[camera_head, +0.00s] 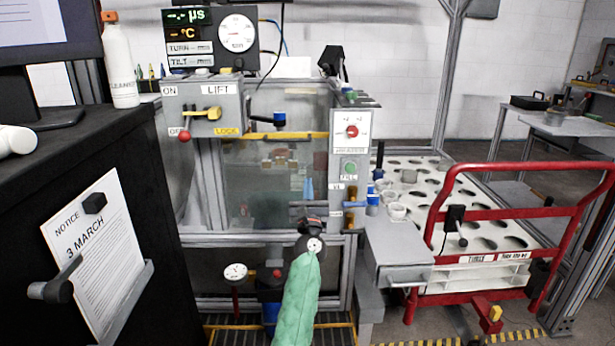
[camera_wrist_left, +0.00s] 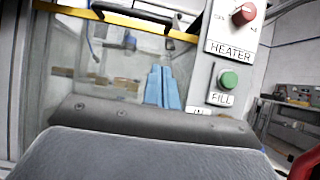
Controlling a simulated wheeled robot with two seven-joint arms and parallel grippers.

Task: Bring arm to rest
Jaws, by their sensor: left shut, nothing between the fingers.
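My left arm, in a green sleeve, reaches up from the bottom middle of the head view. My left gripper (camera_head: 308,190) is in front of the tank's clear panel (camera_head: 262,185), left of the control post. In the left wrist view its blue fingers (camera_wrist_left: 162,85) are together with nothing between them, in front of the panel. Whether they touch the panel I cannot tell. The green FILL button (camera_wrist_left: 228,79) and red HEATER knob (camera_wrist_left: 243,14) are to the right of the fingers. My right gripper is not in view.
A box with the LIFT lever (camera_head: 212,113) is at the tank's upper left. A grey ledge (camera_head: 400,250) juts out at right, beside a red-railed cart (camera_head: 490,289). A black cabinet (camera_head: 150,200) with a notice stands at left. Some floor shows at lower right.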

